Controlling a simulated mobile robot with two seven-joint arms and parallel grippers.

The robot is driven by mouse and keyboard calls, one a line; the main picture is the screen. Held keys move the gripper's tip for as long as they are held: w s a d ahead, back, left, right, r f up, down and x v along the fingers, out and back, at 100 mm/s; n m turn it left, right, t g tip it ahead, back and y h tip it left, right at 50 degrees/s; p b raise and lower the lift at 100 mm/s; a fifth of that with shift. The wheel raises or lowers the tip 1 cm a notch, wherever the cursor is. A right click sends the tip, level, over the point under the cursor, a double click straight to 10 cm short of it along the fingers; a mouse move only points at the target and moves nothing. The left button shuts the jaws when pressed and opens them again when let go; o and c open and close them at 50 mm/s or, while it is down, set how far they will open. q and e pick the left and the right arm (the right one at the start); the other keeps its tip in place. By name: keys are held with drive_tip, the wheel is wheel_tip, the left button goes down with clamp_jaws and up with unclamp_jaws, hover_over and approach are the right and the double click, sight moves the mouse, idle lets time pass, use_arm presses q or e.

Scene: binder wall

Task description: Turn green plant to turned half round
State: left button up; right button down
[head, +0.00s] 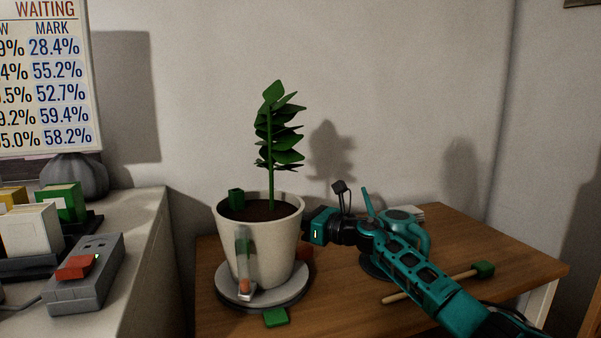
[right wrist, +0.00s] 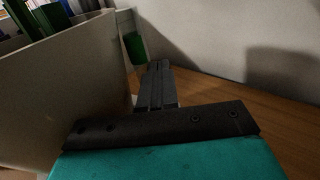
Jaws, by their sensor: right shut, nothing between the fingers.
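The green plant (head: 279,140) stands upright in a cream pot (head: 270,250) on a round grey saucer (head: 235,297) on the wooden table. A small green block (head: 236,200) sits at the pot's left rim, and a clear tube with an orange bottom (head: 244,270) shows at the pot's front. My right gripper (head: 308,222) is at the pot's right side, its fingertips partly hidden there. In the right wrist view its fingers (right wrist: 158,85) are together and empty, close beside the pot wall (right wrist: 60,100). I cannot tell whether they touch it. My left gripper is not in view.
A green block (head: 276,317) lies in front of the saucer. A wooden stick with a green end (head: 440,283) and a teal watering can (head: 405,225) are at the right, near my arm. A grey device (head: 85,275) stands on the left counter.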

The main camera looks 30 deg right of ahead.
wheel_tip(320, 180, up, 20)
drive_tip(key=p, duration=0.5)
drive_tip(key=shift+p, duration=0.3)
